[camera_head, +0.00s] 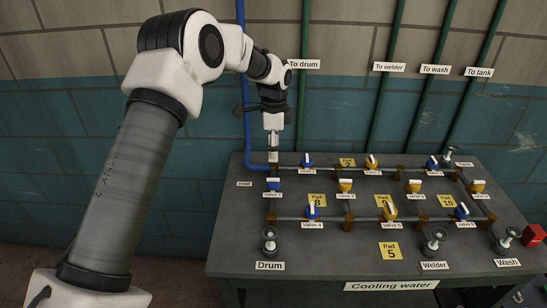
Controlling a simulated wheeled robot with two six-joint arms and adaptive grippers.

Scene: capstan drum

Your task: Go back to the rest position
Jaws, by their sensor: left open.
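My left arm comes in from the left and bends down over the back left of the table. My left gripper (273,157) points down, just above and behind the blue valve (273,184) at the table's left. It is small in the picture and looks empty; I see nothing held in it. I cannot tell whether its tips touch the pipework behind that valve. My right gripper is not in view.
The grey table (330,262) labelled "Cooling water" bears pipes, several blue and yellow valves, yellow pads and a drum outlet (269,240). A red box (534,236) sits at the right edge. A blue pipe (246,120) and green pipes (303,110) run up the tiled wall.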

